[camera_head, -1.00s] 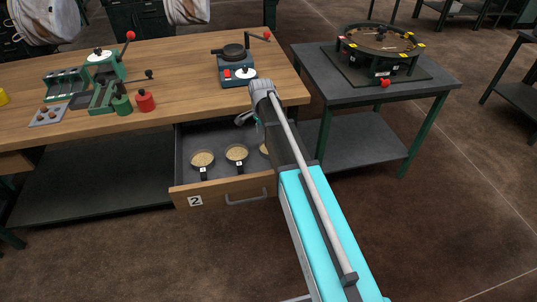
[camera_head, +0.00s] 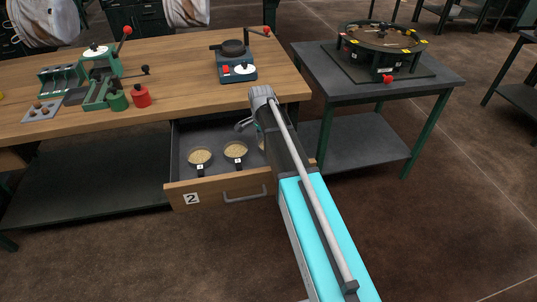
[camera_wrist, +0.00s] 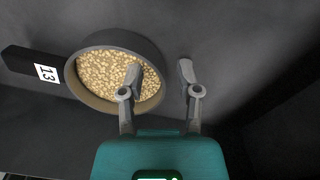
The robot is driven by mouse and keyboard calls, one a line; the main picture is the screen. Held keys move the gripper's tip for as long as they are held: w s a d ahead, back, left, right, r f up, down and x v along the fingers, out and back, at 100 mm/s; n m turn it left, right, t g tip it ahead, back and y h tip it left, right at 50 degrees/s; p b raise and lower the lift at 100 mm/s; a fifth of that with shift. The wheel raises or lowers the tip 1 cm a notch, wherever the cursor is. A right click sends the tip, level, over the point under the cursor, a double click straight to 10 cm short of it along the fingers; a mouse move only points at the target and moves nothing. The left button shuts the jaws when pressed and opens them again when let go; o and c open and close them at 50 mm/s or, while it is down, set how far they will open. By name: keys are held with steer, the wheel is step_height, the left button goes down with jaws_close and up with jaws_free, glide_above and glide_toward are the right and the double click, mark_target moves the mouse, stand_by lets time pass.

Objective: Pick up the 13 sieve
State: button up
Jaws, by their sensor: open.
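The 13 sieve (camera_wrist: 76,92) shows in the wrist view as a round dark pan filled with yellowish grains. Its dark handle points left and bears a white label reading 13. My gripper (camera_wrist: 160,76) is open, with one finger over the grains inside the rim and the other outside the rim on the right. The sieve's wall lies between the two fingers in the picture; I cannot tell whether they touch it.
The open drawer (camera_head: 225,193), labelled 2, holds two other grain-filled sieves (camera_head: 200,157) and (camera_head: 235,150) to the left. The wooden bench top (camera_head: 180,75) is above it, with presses on it. A dark side table (camera_head: 430,88) with a round device stands at the right.

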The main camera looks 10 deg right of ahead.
steer(key=shift+f, duration=0.1)
steer(key=shift+c, duration=0.2)
stand_by(0.4)
jaws_close()
